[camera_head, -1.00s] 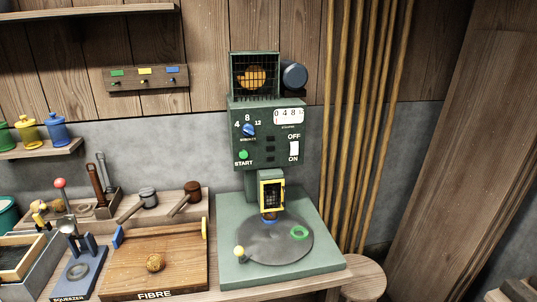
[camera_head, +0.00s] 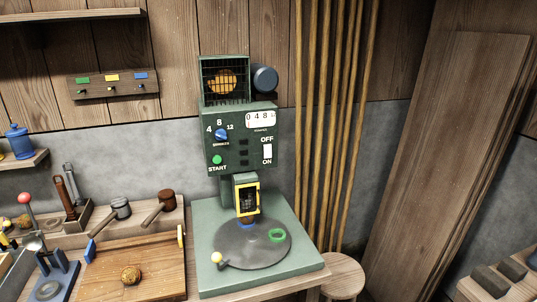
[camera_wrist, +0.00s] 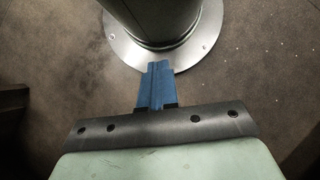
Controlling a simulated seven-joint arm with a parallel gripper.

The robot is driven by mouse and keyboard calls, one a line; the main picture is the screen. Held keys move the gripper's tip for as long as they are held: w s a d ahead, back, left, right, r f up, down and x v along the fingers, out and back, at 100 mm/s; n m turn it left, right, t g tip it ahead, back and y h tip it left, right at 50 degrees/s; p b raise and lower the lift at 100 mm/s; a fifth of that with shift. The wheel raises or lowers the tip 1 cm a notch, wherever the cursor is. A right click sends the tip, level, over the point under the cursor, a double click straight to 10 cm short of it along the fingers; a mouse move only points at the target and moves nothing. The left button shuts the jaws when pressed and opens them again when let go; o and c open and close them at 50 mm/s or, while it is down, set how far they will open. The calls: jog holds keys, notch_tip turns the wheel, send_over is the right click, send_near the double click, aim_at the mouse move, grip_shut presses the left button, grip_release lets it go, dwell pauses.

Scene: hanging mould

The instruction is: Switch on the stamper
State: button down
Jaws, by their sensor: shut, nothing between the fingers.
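The stamper (camera_head: 240,138) is a dark green machine on a pale green base, in the middle of the head view. Its front panel has a white rocker switch (camera_head: 267,152) at the right, with OFF above it and ON below it. I cannot tell which way the rocker is tipped. A green START button (camera_head: 217,160), a blue dial (camera_head: 221,135) marked 4, 8, 12 and a counter (camera_head: 261,119) are on the same panel. My gripper (camera_wrist: 157,68) shows only in the wrist view, its blue fingers shut and empty above the floor, away from the stamper.
A yellow-framed guard (camera_head: 245,199) stands over the stamper's round dark plate (camera_head: 253,243), which carries a green ring (camera_head: 277,236). A wooden board (camera_head: 135,262) lies to the left. A stool (camera_head: 342,275) and tall poles (camera_head: 335,130) are at the right.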

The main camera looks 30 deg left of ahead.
jog(key=w+a+r+n+t+y, duration=0.1)
jog(key=w+a+r+n+t, duration=0.25)
jog(key=w+a+r, duration=0.9)
jog(key=w+a+r+n+t, duration=0.2)
jog(key=w+a+r+t, duration=0.2)
jog(key=w+a+r, duration=0.9)
jog(key=w+a+r+n+t+y, duration=0.25)
jog(key=w+a+r, duration=0.45)
jog(key=a+r, duration=0.45)
jog(key=w+a+r+n+t+y, duration=0.25)
jog(key=w+a+r, duration=0.45)
jog(key=a+r, duration=0.4)
jog(key=w+a+r+n+t+y, duration=0.2)
jog(key=w+r+n+t+y, duration=0.1)
jog(key=r+n, duration=0.5)
jog(key=w+a+r+n+t+y, duration=0.2)
jog(key=w+r+n, duration=0.3)
jog(key=r+n, duration=0.3)
jog(key=shift+w+a+r+t+y, duration=0.2)
jog(key=shift+r+t+y, duration=0.2)
jog(key=shift+r+t, duration=0.2)
jog(key=shift+w+n, duration=0.1)
jog(key=shift+n, duration=0.15)
